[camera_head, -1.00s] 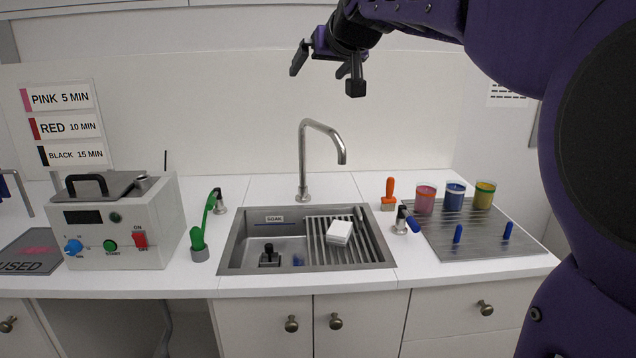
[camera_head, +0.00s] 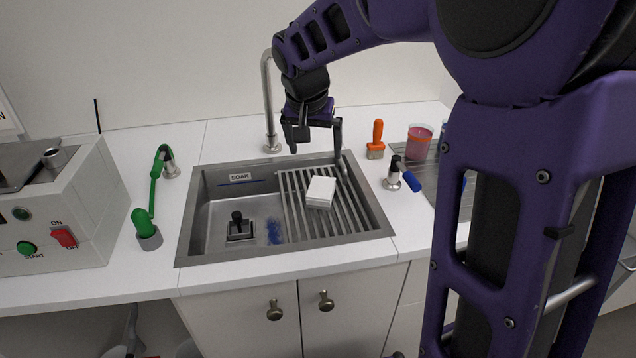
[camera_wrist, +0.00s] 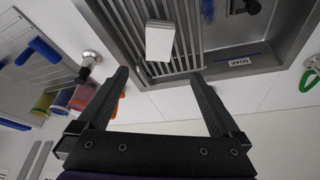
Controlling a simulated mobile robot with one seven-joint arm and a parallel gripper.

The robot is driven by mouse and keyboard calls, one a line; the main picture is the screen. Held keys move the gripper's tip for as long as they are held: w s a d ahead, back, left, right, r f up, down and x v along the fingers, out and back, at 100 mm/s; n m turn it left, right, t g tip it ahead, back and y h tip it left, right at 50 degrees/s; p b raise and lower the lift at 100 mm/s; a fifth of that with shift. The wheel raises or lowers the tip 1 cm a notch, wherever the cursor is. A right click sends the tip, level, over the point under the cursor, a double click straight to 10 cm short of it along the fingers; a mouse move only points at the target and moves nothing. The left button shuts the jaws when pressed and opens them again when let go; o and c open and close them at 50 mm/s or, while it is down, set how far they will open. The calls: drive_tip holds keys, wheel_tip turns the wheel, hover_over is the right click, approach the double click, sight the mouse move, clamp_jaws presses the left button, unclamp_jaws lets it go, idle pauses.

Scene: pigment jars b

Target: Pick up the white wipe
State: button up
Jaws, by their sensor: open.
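The white wipe (camera_head: 321,191) is a small pale block, like a folded pad, lying on the slatted metal rack (camera_head: 355,212) in the right part of the sink. It also shows in the wrist view (camera_wrist: 160,41), near the top and ahead of my fingers. My gripper (camera_head: 317,140) is open and empty, pointing down above the back rim of the sink. It is behind and above the wipe, not touching it. In the wrist view the two dark fingers (camera_wrist: 163,80) are spread wide, with the wipe beyond their tips.
The sink's left basin (camera_head: 215,215) holds a black-handled item (camera_head: 238,226) and something blue (camera_head: 273,232). A curved faucet (camera_head: 267,100) stands behind, close to my gripper. An orange-handled brush (camera_head: 376,140) and a blue-handled tap (camera_head: 405,177) stand to the right, a green-handled tool (camera_head: 150,205) to the left.

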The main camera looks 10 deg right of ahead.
sight(321, 187)
drive_tip(key=b+x, duration=0.2)
drive_tip(key=x, duration=1.4)
drive_tip(key=shift+w+f, duration=0.1)
drive_tip(key=shift+f, duration=0.05)
drive_tip(key=shift+f+b, duration=0.25)
drive_tip(key=shift+b, duration=0.35)
drive_tip(key=c, duration=1.4)
drive_tip(key=shift+r, duration=0.2)
